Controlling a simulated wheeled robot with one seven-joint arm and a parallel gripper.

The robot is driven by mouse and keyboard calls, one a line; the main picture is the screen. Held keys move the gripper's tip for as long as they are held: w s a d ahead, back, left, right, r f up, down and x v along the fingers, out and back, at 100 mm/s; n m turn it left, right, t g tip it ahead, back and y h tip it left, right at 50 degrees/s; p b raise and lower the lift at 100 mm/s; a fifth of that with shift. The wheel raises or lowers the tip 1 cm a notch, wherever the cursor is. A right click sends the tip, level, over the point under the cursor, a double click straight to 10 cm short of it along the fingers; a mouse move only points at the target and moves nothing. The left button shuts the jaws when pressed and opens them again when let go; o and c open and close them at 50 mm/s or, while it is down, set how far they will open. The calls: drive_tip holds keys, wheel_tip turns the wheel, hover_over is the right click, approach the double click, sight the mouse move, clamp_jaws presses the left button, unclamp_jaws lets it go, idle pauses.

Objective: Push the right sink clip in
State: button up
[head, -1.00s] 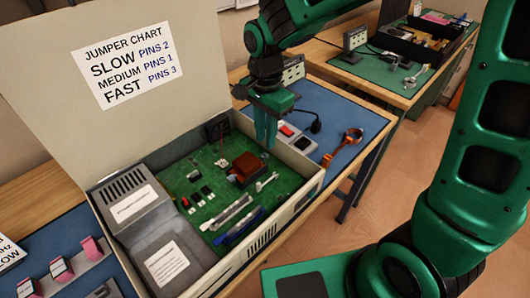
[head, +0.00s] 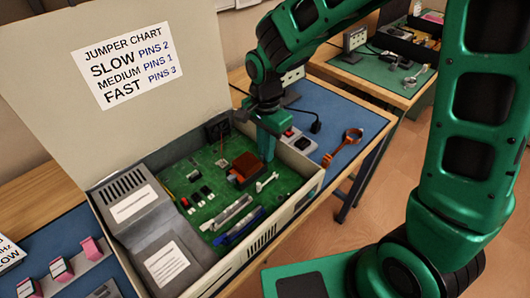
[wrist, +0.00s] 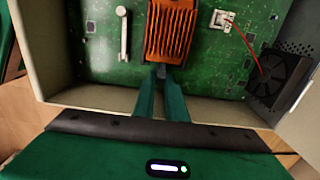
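The copper-orange finned sink (head: 243,167) sits on the green board inside the open case. It shows from above in the wrist view (wrist: 171,30). My gripper (head: 267,158) points down beside the sink's right side in the head view. In the wrist view my gripper's fingertips (wrist: 161,76) are close together, at the sink's lower edge. A small grey piece (wrist: 161,71) shows at that edge by the tips; it may be the right clip, but its state is unclear. Contact cannot be told. I see nothing held.
The case wall (wrist: 95,99) stands close beside my fingers. The raised lid (head: 60,130) stands behind. An orange-handled tool (head: 343,147) lies on the blue mat to the right.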

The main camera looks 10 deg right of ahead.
sight(263, 155)
drive_tip(key=shift+o, duration=0.2)
drive_tip(key=shift+a+r, duration=0.3)
idle(0.3)
drive_tip(key=shift+s+a+r, duration=0.2)
drive_tip(key=shift+a+r, duration=0.2)
idle(1.4)
drive_tip(key=o, duration=0.4)
drive_tip(key=shift+s, duration=0.1)
wheel_tip(263, 155, up, 7)
drive_tip(key=shift+d, duration=0.25)
idle(1.0)
drive_tip(key=shift+d, duration=0.1)
idle(0.3)
